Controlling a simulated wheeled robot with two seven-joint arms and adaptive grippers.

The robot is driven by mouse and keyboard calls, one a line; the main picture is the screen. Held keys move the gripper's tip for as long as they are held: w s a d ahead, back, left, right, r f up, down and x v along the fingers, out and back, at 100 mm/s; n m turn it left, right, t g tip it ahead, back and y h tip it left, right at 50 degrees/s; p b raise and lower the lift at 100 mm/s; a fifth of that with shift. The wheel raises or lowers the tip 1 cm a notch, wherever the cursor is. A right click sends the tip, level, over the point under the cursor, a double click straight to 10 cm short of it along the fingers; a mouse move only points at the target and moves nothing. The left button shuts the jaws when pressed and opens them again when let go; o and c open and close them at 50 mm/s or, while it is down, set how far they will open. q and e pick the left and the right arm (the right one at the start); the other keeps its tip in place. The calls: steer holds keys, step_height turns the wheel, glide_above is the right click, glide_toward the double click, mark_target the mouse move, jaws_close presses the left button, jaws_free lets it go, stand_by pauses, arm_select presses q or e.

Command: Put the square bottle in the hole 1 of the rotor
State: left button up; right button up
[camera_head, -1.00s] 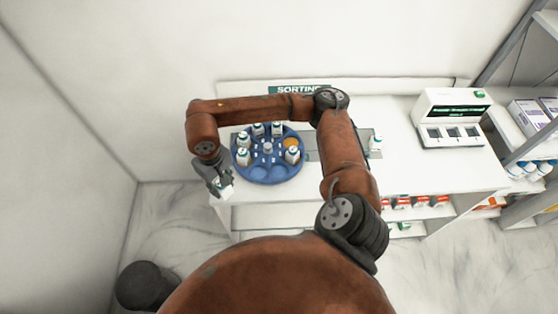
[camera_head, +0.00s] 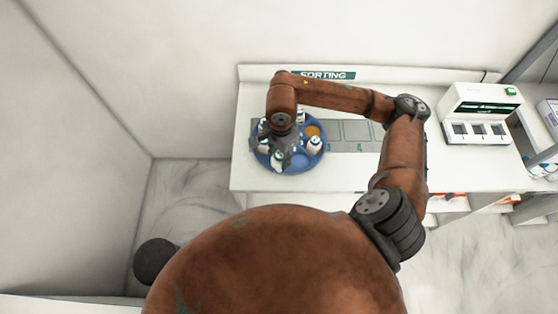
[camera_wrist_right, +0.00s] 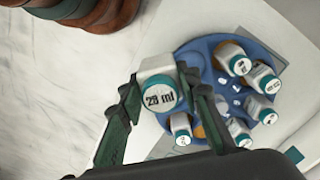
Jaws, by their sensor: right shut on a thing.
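My right gripper (camera_head: 280,152) is over the near-left part of the blue rotor (camera_head: 298,163). The held bottle (camera_head: 277,160) is small and partly hidden by the gripper in the head view. The rotor also shows in the wrist view (camera_wrist_right: 204,45), beyond the bottle, with several bottles standing in it. I cannot read hole numbers. My left gripper is not in view.
Another bottle (camera_head: 315,146) stands at the rotor's right side, near an orange spot (camera_head: 312,130). Grey squares (camera_head: 355,131) lie right of the rotor. A white device (camera_head: 480,115) stands at the table's right. The table front (camera_head: 330,176) is clear.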

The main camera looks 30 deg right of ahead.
steer(key=s+d+r+m+p, duration=0.15)
steer(key=s+m, duration=0.25)
steer(key=m, duration=0.9)
steer(key=s+d+m+p, duration=0.2)
steer(key=s+d+m, duration=0.15)
steer(key=m, duration=0.95)
steer(key=shift+m, duration=0.3)
steer(key=w+f+p, duration=0.1)
steer(key=w+f, duration=0.2)
steer(key=w, duration=0.1)
steer(key=w+a+f+p, duration=0.1)
steer(key=w+f, duration=0.2)
steer(key=w, duration=0.2)
steer(key=w+f+p, duration=0.1)
steer(key=w+f, duration=0.3)
steer(key=shift+w+a, duration=0.25)
steer(key=shift+w, duration=0.1)
step_height(320, 180, down, 3)
steer(key=shift+f+p, duration=0.1)
steer(key=shift+p, duration=0.55)
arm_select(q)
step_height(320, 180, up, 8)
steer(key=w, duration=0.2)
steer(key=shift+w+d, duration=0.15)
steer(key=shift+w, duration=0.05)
